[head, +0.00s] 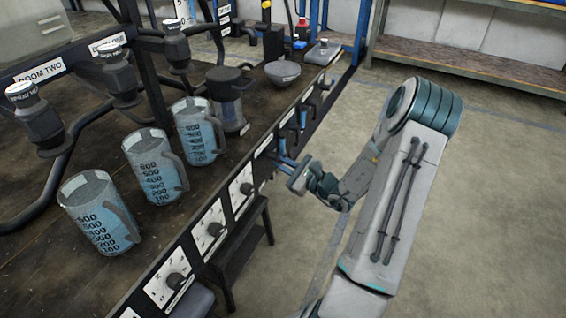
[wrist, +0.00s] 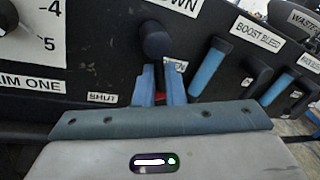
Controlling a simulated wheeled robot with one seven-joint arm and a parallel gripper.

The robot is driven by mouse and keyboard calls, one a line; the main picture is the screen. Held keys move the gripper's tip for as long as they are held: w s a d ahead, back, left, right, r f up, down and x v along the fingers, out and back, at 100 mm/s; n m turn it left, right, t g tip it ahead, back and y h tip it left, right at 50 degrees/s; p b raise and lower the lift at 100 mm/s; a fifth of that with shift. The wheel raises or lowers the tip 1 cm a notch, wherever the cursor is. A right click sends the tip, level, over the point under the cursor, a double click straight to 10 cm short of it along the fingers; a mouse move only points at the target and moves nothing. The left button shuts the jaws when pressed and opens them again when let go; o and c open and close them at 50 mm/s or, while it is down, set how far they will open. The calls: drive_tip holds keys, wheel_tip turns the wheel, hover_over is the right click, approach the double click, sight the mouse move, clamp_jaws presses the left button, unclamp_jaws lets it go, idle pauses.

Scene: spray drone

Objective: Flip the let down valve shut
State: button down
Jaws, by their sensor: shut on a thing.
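The let down valve (wrist: 155,42) is on the panel's front face in the wrist view, under a label whose visible end reads "OWN". Its dark round hub shows above my gripper (wrist: 160,82). The two blue fingers stand either side of the valve's handle just below the hub and are shut on it. Most of the handle is hidden between the fingers and behind the gripper body. A "SHUT" label (wrist: 102,98) is left of the fingers. In the head view my gripper (head: 286,168) reaches the panel's front edge from the right; the valve is too small there to make out clearly.
A blue-sleeved boost bleed lever (wrist: 209,70) is close right of my fingers, with more levers beyond. A dial (wrist: 25,30) is at left. Jugs (head: 155,168) stand on the bench. A dark stool (head: 240,245) stands below the panel. Floor at right is open.

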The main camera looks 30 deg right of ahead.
drive_tip(key=m+p, duration=0.1)
drive_tip(key=p, duration=0.1)
drive_tip(key=m+p, duration=0.2)
drive_tip(key=a+m+g+p, duration=0.1)
drive_tip(key=p, duration=0.1)
drive_tip(key=shift+s+r+p, duration=0.1)
drive_tip(key=shift+s+p, duration=0.3)
drive_tip(key=shift+a+m, duration=0.1)
drive_tip(key=shift+m, duration=0.3)
drive_tip(key=shift+f, duration=0.2)
drive_tip(key=c, duration=1.5)
unclamp_jaws()
drive_tip(key=shift+s, duration=0.1)
drive_tip(key=p+v, duration=0.2)
drive_tip(key=v, duration=1.1)
drive_tip(key=shift+s+d+r, duration=0.25)
drive_tip(key=shift+s, duration=0.05)
